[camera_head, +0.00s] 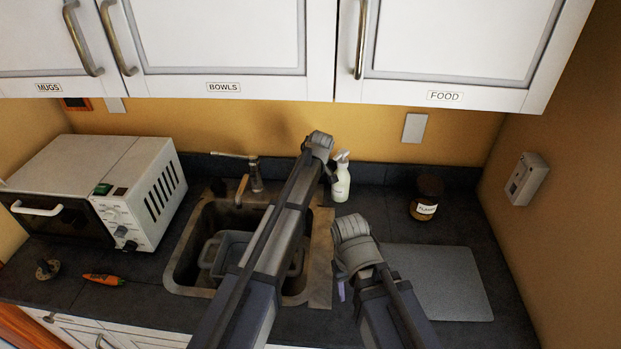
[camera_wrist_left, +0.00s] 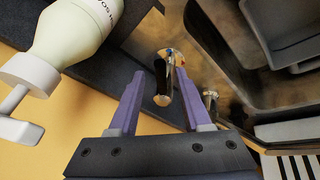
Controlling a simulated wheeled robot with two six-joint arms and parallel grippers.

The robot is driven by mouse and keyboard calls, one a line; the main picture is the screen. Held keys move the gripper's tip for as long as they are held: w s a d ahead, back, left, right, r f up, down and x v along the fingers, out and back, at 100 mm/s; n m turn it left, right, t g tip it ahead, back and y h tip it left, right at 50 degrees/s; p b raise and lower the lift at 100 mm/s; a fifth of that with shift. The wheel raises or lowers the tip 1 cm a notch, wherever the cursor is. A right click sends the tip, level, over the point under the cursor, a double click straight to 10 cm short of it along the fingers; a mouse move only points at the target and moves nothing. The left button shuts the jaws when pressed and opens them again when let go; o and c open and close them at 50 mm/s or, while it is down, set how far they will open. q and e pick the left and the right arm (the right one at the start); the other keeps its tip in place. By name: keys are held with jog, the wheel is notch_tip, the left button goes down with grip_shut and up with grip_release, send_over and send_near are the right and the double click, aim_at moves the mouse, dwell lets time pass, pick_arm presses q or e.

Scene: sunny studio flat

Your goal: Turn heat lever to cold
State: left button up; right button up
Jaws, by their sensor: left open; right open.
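The metal tap (camera_head: 255,175) stands behind the sink, with a thin lever (camera_head: 233,155) pointing left from its top. In the left wrist view a shiny metal tap part (camera_wrist_left: 163,88) with small red and blue marks shows between and beyond the fingers. My left gripper (camera_wrist_left: 158,72) is open, its purple fingers apart; I cannot tell whether they touch the metal. In the head view my left arm reaches over the sink and its fingers are hidden. My right gripper (camera_head: 342,290) is open at the sink's right side, mostly hidden by its own wrist, and appears empty.
A white soap bottle (camera_head: 341,184) stands right of the tap; it is close in the left wrist view (camera_wrist_left: 75,35). The sink (camera_head: 181,262) holds a grey tub (camera_head: 212,250). A microwave (camera_head: 110,180), carrot (camera_head: 104,279), jar (camera_head: 427,192) and grey board (camera_head: 445,285) occupy the counter. Cupboards hang above.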

pick_arm(q)
jog(key=p+v, duration=0.6)
jog(key=v, duration=0.1)
jog(key=shift+r, duration=0.15)
jog(key=shift+s, duration=0.1)
